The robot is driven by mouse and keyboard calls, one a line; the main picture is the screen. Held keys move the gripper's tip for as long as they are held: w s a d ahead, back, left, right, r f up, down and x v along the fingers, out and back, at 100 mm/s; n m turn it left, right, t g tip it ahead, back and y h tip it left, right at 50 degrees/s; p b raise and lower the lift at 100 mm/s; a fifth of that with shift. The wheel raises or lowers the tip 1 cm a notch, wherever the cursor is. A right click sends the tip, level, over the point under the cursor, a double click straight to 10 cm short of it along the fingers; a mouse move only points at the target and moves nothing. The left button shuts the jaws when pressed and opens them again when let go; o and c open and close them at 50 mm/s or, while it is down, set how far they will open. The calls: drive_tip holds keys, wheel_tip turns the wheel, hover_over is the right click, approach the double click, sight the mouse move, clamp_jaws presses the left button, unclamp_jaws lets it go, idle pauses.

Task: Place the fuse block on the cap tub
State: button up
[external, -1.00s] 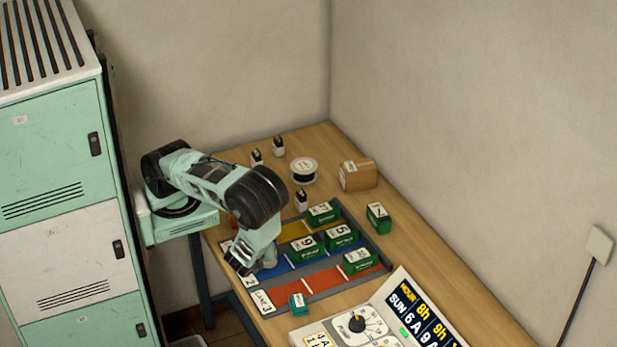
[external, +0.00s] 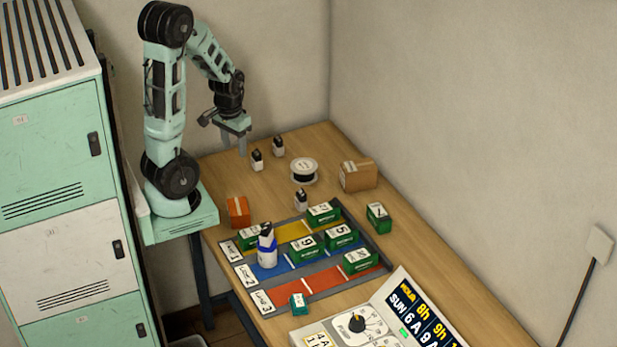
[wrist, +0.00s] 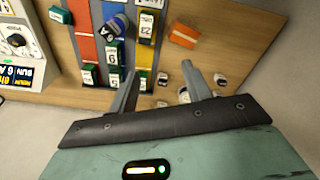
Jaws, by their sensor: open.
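No label reading fuse block or cap tub is legible. An orange block (external: 238,211) stands on the table left of the lane mat; it also shows in the wrist view (wrist: 184,37). A white tub with a blue band and dark top (external: 267,248) stands on the mat's blue lane, also in the wrist view (wrist: 114,27). I cannot tell for sure which things the task names. My gripper (external: 235,147) is open and empty, raised above the table's back left part. Its spread fingers (wrist: 161,70) show in the wrist view with nothing between them, apart from both objects.
The lane mat (external: 322,283) holds several green numbered blocks; another green block (external: 378,217) stands right of it. Small dark-topped bottles (external: 278,146), a white spool (external: 303,170) and a cardboard box (external: 358,176) stand behind. A dial panel (external: 357,325) is in front.

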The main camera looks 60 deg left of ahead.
drive_tip(key=s+a+r+n, duration=0.3)
drive_tip(key=s+a, duration=0.1)
drive_tip(key=s, duration=0.1)
drive_tip(key=shift+s+g+y, duration=0.3)
drive_tip(key=shift+a, duration=0.1)
wheel_tip(320, 180, down, 11)
drive_tip(key=b, duration=1)
drive_tip(key=shift+b, duration=0.4)
